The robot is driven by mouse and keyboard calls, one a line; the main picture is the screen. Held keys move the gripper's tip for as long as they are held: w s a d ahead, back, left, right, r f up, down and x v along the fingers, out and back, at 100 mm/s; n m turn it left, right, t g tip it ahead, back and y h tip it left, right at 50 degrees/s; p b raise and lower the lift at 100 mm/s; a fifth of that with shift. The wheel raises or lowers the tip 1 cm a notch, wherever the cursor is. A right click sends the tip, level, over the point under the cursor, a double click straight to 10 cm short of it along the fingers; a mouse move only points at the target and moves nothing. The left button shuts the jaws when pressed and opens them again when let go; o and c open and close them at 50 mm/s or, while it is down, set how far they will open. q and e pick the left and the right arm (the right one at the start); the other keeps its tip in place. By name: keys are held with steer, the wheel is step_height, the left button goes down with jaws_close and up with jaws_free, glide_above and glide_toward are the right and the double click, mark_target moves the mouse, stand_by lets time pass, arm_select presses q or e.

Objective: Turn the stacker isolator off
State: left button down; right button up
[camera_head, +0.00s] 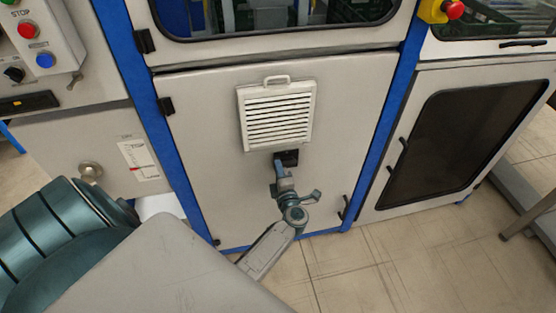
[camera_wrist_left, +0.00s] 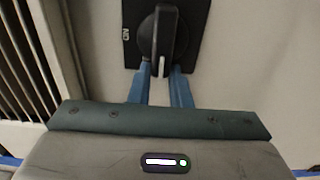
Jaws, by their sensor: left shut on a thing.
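The stacker isolator (camera_head: 291,157) is a small black plate with a rotary handle, on the pale cabinet door just below the white vent. In the left wrist view its black handle (camera_wrist_left: 163,35) points along the picture's vertical, with a white mark at its lower end and a small label at the plate's left edge. My left gripper (camera_head: 279,163) is at the isolator, and its blue fingers (camera_wrist_left: 163,76) are shut on the lower end of the handle. The fingers partly hide the isolator in the head view. My right gripper is not in view.
The slatted vent (camera_head: 278,115) with a top handle juts out just above the isolator. A red emergency stop (camera_head: 453,9) is at the upper right.

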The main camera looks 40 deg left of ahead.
arm_select(q)
steer(key=shift+w+d, duration=0.2)
